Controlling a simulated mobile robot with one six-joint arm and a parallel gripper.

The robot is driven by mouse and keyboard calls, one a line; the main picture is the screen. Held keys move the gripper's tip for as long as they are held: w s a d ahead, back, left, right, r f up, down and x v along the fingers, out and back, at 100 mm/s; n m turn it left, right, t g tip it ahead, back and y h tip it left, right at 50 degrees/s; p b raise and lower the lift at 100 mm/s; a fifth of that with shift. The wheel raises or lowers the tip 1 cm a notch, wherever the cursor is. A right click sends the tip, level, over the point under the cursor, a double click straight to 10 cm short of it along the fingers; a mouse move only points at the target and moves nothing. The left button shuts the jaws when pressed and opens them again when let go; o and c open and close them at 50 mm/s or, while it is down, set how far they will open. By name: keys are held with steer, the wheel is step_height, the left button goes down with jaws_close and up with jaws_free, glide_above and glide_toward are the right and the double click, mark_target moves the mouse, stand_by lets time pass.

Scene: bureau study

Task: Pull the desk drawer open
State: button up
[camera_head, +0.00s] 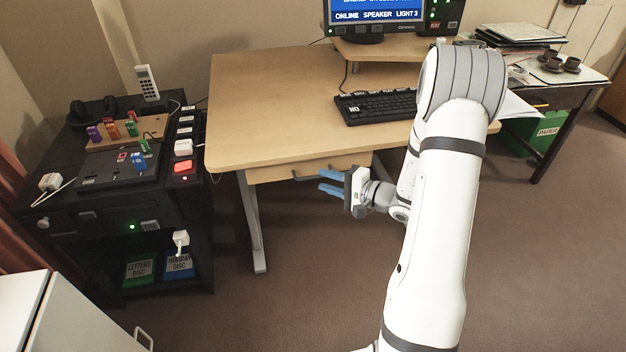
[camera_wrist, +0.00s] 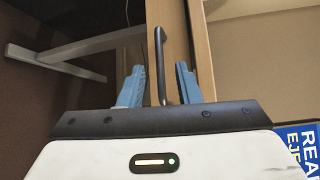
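The desk drawer (camera_head: 270,173) is a shallow wooden front under the desktop, and it looks closed. Its dark bar handle (camera_head: 318,174) runs along the front, partly hidden by my gripper. My gripper (camera_head: 328,181) has blue fingers and is in front of the drawer at handle height. In the wrist view, my gripper (camera_wrist: 160,85) is open, with the handle (camera_wrist: 159,65) showing between its two fingers. The drawer front (camera_wrist: 198,50) is beside the handle there. I cannot tell whether either finger touches the handle.
The wooden desk (camera_head: 270,100) carries a keyboard (camera_head: 375,106) and a monitor (camera_head: 375,14). A black cabinet (camera_head: 100,245) stands to the left, and a dark side table (camera_head: 560,100) to the right. A desk leg (camera_head: 253,225) stands left of my gripper. The carpet in front is clear.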

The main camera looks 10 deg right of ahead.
mark_target(313, 176)
steer(key=shift+x, duration=2.4)
jaws_close()
